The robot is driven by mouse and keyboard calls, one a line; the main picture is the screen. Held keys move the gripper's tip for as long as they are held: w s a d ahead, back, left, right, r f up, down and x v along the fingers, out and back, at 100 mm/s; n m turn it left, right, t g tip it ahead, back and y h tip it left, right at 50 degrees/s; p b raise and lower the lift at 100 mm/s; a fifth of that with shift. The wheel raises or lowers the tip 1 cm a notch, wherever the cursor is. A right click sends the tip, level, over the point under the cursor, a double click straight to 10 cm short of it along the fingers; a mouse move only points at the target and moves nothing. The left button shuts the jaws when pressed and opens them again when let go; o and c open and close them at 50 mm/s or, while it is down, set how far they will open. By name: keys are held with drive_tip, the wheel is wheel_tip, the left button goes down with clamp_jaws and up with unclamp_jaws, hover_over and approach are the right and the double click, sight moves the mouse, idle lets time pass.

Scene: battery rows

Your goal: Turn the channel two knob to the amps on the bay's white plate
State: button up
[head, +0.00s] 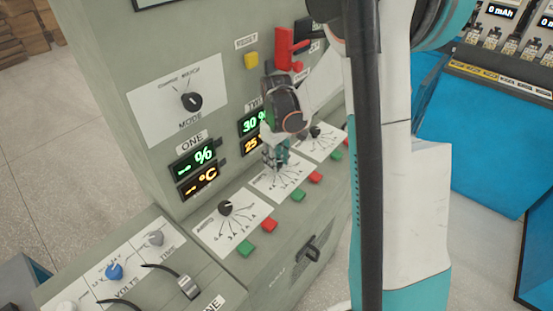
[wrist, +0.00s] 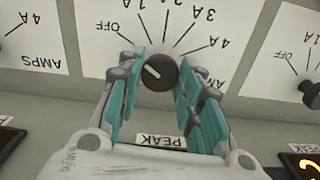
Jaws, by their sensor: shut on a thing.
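The channel two knob (wrist: 161,74) is a round black knob on a white dial plate (wrist: 233,50), seen upside down in the wrist view. Its pale pointer mark slants to the upper left, roughly toward the OFF side; the exact setting is hard to tell. My gripper (wrist: 158,85) has its teal-padded fingers on either side of the knob and is shut on it. In the head view my gripper (head: 274,158) is at the middle dial plate (head: 291,187) and hides the knob. I cannot make out which white plate gives the amps.
The channel one knob (head: 225,208) is on the plate to the left, and another black knob (head: 315,132) is on the right. Green (head: 243,249) and red (head: 269,225) buttons sit below the dials. A red switch (head: 285,46) stands out above. Blue bays (head: 495,140) lie at right.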

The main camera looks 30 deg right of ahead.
drive_tip(key=shift+m, duration=2.3)
drive_tip(key=o, duration=1.1)
drive_tip(key=shift+c, duration=0.2)
wheel_tip(320, 180, up, 12)
